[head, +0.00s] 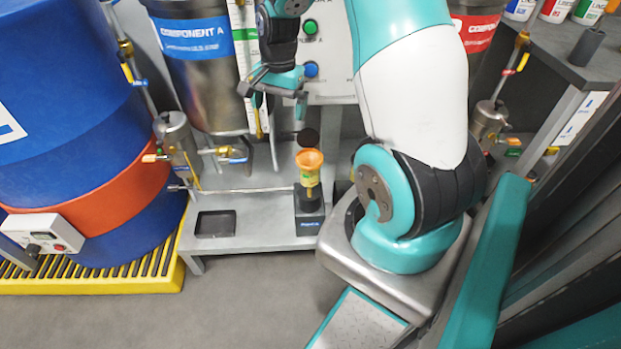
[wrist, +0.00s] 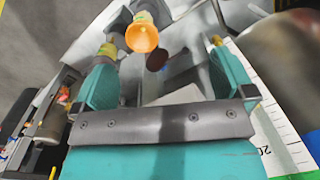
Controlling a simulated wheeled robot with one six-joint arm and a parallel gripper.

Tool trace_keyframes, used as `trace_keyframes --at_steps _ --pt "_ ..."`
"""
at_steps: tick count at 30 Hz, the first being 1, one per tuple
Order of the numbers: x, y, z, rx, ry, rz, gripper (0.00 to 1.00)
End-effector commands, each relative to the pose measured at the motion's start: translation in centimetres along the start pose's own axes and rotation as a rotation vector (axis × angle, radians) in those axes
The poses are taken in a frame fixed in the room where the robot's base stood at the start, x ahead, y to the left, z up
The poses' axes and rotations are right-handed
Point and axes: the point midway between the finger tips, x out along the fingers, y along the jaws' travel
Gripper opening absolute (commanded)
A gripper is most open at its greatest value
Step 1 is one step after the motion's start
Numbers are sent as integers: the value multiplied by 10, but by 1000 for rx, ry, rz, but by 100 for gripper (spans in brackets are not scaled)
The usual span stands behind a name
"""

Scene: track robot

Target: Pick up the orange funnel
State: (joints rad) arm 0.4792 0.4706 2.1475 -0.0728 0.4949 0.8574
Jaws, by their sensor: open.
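The orange funnel (head: 309,158) sits upright on top of a small bottle with a yellow-green label (head: 310,178). The bottle stands on a dark block (head: 309,213) on a grey bench. My gripper (head: 279,99) is open and empty, above and a little left of the funnel in the head view. In the wrist view the funnel (wrist: 142,36) shows its round mouth beyond my two teal fingers (wrist: 162,46), between them and nearer the left one. The funnel is apart from the fingers. Its lower part is largely hidden in the wrist view.
A black disc (head: 308,138) is just behind the funnel. A dark shallow tray (head: 215,224) lies left on the bench (head: 262,238). A metal pipe (head: 240,189) runs left of the bottle. Steel tank Component A (head: 200,85) and a blue drum (head: 70,110) stand to the left.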

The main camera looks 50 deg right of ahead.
Motion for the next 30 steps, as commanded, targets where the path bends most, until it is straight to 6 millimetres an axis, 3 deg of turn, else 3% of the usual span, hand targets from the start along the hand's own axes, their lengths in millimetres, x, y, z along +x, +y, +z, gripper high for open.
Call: trace_keyframes --at_steps 1,3,6,21,30 --pt "29 14 -23 108 8 20 100" --pt "46 27 -44 219 24 37 100" --pt "62 39 -59 303 36 52 100" --pt "163 47 -64 318 37 56 100" --pt "188 50 -65 317 38 55 100"
